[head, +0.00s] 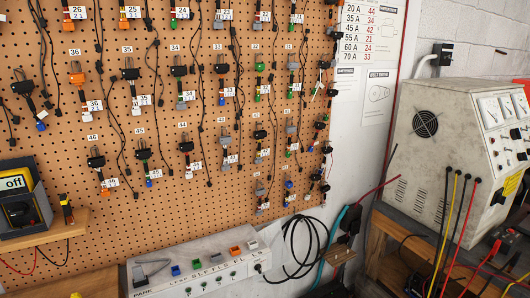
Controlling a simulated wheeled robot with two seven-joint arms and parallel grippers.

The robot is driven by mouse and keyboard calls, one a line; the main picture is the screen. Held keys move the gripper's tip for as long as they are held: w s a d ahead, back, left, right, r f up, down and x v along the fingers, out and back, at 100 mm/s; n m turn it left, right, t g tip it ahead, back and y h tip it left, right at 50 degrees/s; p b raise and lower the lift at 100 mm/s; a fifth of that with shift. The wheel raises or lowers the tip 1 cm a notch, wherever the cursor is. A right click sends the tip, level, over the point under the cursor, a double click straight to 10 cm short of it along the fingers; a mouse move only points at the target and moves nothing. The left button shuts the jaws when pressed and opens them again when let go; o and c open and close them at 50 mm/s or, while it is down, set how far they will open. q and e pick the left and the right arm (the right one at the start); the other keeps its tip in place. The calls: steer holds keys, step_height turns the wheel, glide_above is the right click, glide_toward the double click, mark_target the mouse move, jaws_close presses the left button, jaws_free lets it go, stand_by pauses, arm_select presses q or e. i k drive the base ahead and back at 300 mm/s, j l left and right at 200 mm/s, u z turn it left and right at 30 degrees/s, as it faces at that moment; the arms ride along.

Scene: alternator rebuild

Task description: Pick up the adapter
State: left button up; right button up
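Several adapters with short cables hang on a brown pegboard (225,110) in numbered rows. An orange-topped adapter (77,78) hangs at the upper left, above a tag reading 36. A black adapter (130,74) hangs to its right, and another black one (96,161) hangs lower, below the label 46. A green-topped adapter (260,67) hangs below the label 32. I cannot tell which one is the task's adapter. Neither of my grippers shows in this view.
A white panel box (200,268) with small coloured connectors stands below the pegboard. A beige test machine (440,140) with dials stands at the right. Black, yellow and red cables (462,225) hang in front of it.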

mark_target(290, 130)
steer(key=i+l+u, duration=0.2)
steer(key=i+l, duration=0.95)
